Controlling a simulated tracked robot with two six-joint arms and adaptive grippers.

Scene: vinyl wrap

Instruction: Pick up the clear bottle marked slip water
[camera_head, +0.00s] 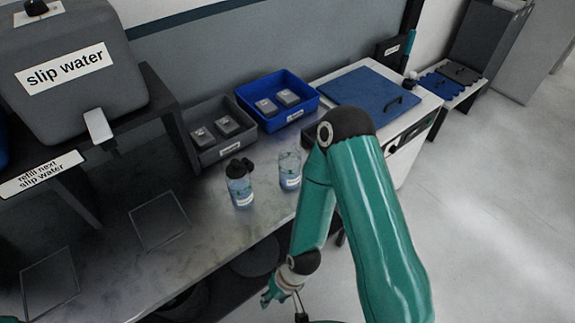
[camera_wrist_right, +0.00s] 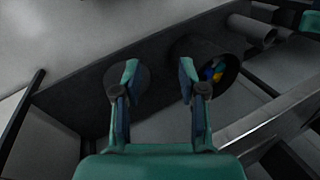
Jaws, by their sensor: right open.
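Two clear bottles holding bluish liquid stand upright on the grey bench in the head view. The left bottle (camera_head: 240,186) has a dark cap. The right bottle (camera_head: 289,172) looks open at the top. Both have small white labels that I cannot read. My right gripper (camera_head: 277,290) is low in front of the bench, below and apart from both bottles. The wrist view shows my right gripper (camera_wrist_right: 159,74) open with nothing between its fingers. No bottle shows in the wrist view.
A grey tank labelled slip water (camera_head: 78,75) stands on a raised stand at the left. Behind the bottles are a grey bin (camera_head: 212,150) and a blue bin (camera_head: 272,122). A round bin (camera_wrist_right: 231,70) with coloured scraps sits below.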

